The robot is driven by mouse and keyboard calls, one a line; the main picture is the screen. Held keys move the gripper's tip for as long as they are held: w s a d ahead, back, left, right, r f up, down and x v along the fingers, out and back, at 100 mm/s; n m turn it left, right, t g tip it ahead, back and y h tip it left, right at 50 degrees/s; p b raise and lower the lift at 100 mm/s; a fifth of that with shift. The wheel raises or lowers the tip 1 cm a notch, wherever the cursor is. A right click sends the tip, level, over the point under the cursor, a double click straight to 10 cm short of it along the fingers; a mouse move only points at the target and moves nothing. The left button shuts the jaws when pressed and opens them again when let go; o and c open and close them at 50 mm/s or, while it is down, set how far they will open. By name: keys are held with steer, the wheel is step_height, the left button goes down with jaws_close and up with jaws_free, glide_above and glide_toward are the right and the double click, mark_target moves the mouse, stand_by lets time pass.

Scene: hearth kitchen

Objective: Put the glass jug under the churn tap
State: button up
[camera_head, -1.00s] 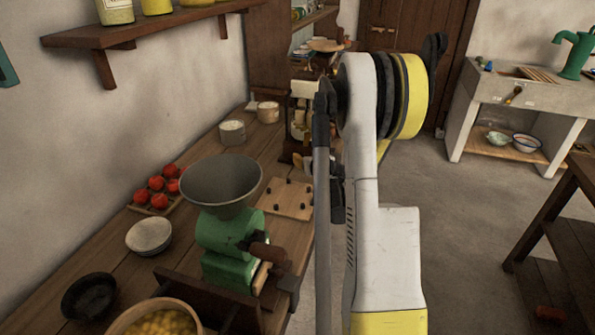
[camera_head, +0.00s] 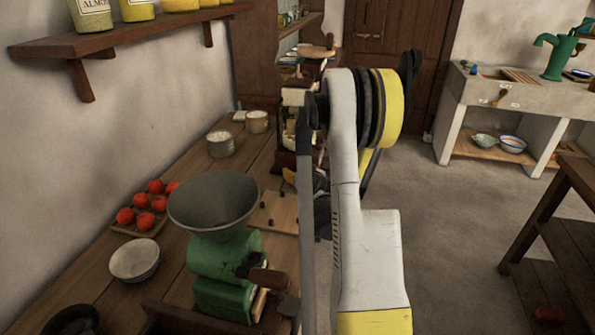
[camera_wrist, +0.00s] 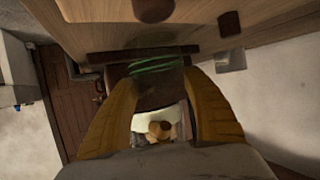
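My gripper (camera_wrist: 161,73) has its two yellow-brown fingers on either side of clear glass with greenish rings, which looks like the glass jug (camera_wrist: 157,65). The glass spans the gap between the fingertips, and the fingers appear closed on it. In the head view my gripper (camera_head: 308,182) is partly behind my arm, and I cannot make out the jug there. A cream and dark-brown piece, seemingly the churn (camera_head: 296,97), stands at the far end of the worktop beyond my gripper. I cannot make out its tap.
The wooden worktop (camera_head: 182,172) carries a green grinder (camera_head: 222,262) with a grey hopper, a tray of tomatoes (camera_head: 146,207), a pale bowl (camera_head: 134,260) and tins (camera_head: 220,144). A stone sink (camera_head: 515,98) stands at the right. Floor between is clear.

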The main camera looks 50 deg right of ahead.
steer(key=o, duration=0.3)
steer(key=shift+r, duration=0.2)
steer(key=p+v, duration=0.2)
steer(key=v, duration=1)
